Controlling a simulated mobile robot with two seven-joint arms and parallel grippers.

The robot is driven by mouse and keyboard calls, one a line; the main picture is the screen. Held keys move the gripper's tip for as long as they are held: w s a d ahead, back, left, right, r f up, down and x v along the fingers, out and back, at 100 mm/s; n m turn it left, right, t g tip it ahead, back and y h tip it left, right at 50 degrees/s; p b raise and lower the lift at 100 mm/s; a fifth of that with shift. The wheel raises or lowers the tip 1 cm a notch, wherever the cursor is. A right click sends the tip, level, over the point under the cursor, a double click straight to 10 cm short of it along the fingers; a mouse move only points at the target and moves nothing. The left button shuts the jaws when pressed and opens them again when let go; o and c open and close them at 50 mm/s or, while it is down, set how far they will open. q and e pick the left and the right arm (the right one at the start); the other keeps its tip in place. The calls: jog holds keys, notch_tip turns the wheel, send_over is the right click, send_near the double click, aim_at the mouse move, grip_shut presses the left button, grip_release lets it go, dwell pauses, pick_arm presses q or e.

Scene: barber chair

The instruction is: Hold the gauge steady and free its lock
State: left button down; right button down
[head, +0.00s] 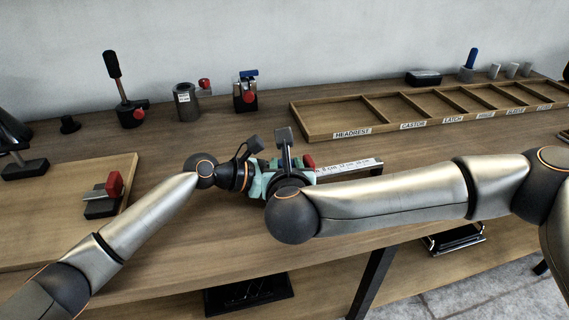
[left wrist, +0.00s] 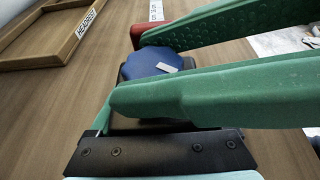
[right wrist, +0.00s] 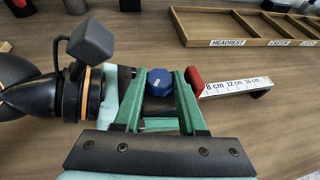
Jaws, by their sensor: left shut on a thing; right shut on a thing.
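The gauge has a pale ruled beam (head: 350,167), marked in centimetres, with a red block (right wrist: 195,77) at its near end. A blue knob (right wrist: 160,82) tops its dark body; the knob also shows in the left wrist view (left wrist: 153,63). My right gripper (right wrist: 160,90) is shut on the knob, one green finger on each side. My left gripper (head: 262,180) comes in from the left and is shut on the gauge body. The knob is hard to make out in the head view.
A compartment tray (head: 390,122) with labels such as HEADREST lies behind the gauge. A board with a red-topped clamp (head: 104,194) lies at left. Several upright tools and fixtures, including a grey cup (head: 186,103), stand along the back. The two grippers crowd closely together.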

jog(key=shift+d+n+g+y, duration=0.25)
jog(key=shift+n+g+y, duration=0.05)
jog(key=shift+n+y, duration=1)
jog(key=shift+y, duration=0.3)
jog(key=c, duration=0.8)
grip_release()
jog(key=shift+o, duration=0.2)
jog(key=shift+s, duration=0.1)
jog(key=v, duration=1.1)
jog(key=shift+s+r, duration=0.25)
jog(key=shift+s, duration=0.05)
jog(key=shift+d, duration=0.15)
